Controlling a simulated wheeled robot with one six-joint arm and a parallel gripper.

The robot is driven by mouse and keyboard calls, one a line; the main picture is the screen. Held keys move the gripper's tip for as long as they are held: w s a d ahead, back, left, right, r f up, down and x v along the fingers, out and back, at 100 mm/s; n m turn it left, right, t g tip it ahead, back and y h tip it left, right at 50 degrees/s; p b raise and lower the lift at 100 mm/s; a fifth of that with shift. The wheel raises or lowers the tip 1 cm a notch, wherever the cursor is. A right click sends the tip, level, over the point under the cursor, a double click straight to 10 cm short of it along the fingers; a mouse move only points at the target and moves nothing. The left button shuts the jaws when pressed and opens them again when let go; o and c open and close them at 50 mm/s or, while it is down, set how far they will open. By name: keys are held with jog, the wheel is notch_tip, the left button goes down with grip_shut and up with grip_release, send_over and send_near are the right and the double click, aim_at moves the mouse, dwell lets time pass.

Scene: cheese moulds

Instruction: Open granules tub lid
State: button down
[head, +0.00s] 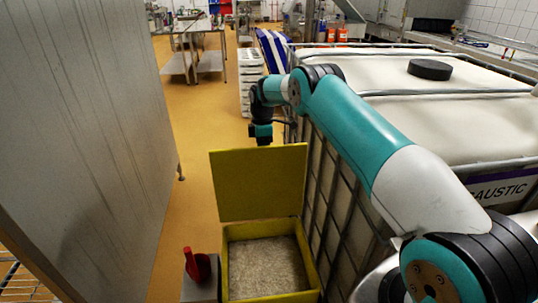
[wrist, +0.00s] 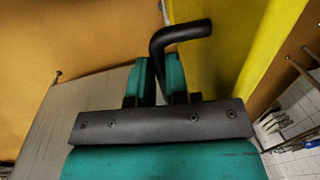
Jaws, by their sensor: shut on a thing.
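The granules tub (head: 225,268) is a yellow box on the floor, filled with pale granules (head: 265,266). Its yellow lid (head: 259,184) stands up, near vertical, at the far side of the opening. In the wrist view the lid (wrist: 228,50) runs along the right, with a bent black handle (wrist: 182,34) beside it. My gripper (wrist: 159,78) has its teal fingers shut on the handle's lower end. In the head view my gripper (head: 261,141) is at the lid's top edge, and the handle is hidden behind the lid.
A large caged container marked CAUSTIC (head: 440,130) stands close on the right. A grey metal panel (head: 95,130) is on the left. The orange floor between is open.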

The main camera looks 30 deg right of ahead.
jog(key=shift+w+d+f, duration=0.1)
jog(key=shift+w+d, duration=0.15)
jog(key=shift+w, duration=0.05)
jog(key=c, duration=1.1)
grip_release()
jog(key=shift+a, duration=0.1)
jog(key=r, duration=0.2)
jog(key=r+p, duration=0.1)
jog(key=r, duration=0.2)
jog(key=w+r, duration=0.1)
jog(key=r, duration=0.1)
jog(key=shift+d+r+p, duration=0.25)
jog(key=shift+p, duration=0.15)
